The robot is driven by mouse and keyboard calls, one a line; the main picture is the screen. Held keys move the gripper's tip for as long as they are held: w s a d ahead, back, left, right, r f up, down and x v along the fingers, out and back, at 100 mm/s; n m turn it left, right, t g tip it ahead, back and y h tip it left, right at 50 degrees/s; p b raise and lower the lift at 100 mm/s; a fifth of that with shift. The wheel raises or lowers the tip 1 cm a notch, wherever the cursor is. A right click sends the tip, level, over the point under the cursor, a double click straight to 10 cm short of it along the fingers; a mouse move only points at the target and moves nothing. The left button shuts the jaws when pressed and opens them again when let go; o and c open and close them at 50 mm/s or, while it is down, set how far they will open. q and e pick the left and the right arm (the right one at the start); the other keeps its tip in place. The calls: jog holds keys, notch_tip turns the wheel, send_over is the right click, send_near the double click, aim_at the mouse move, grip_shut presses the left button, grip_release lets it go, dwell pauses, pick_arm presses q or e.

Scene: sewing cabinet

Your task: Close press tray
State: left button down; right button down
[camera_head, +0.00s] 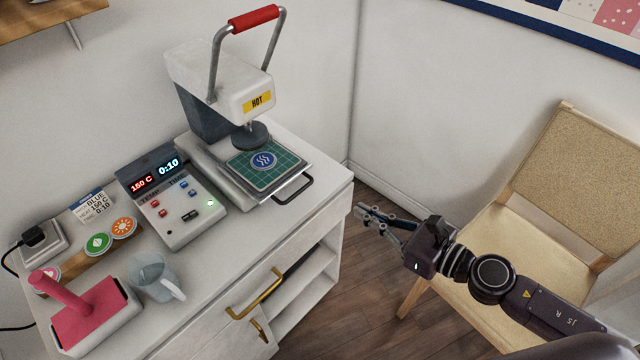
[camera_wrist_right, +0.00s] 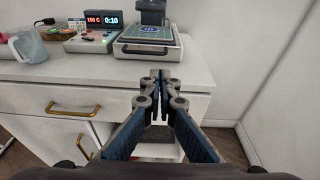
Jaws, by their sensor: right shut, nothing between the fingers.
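The heat press (camera_head: 215,85) stands on the white cabinet, its red-handled lever raised. Its press tray (camera_head: 262,168) carries a green grid mat with a blue round patch (camera_head: 264,161) and sticks out at the front, with a dark loop handle (camera_head: 294,190) on its near edge. The tray also shows in the right wrist view (camera_wrist_right: 148,47), beyond my fingers. My right gripper (camera_head: 360,211) is shut and empty, off the cabinet's right side and apart from the tray handle. In the right wrist view its fingertips (camera_wrist_right: 159,75) meet in the middle. My left gripper is out of view.
A control box (camera_head: 172,205) reading 150 C and 0:10 stands left of the press. A clear jug (camera_head: 155,277) and a pink-topped pressing block (camera_head: 90,312) are at the front left. A chair (camera_head: 535,190) stands at right, behind my right arm.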

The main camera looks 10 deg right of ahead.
jog(key=s, duration=0.1)
jog(key=p, duration=0.5)
send_near(296, 176)
jog(key=shift+w+a+f+p, duration=0.3)
jog(key=shift+w+a+f, duration=0.55)
jog(key=shift+w+a, duration=0.2)
jog(key=x, duration=0.3)
jog(key=r+x, duration=0.1)
jog(key=shift+w+a+f+p, duration=0.1)
jog(key=shift+w+p, duration=0.2)
jog(key=shift+p, duration=0.05)
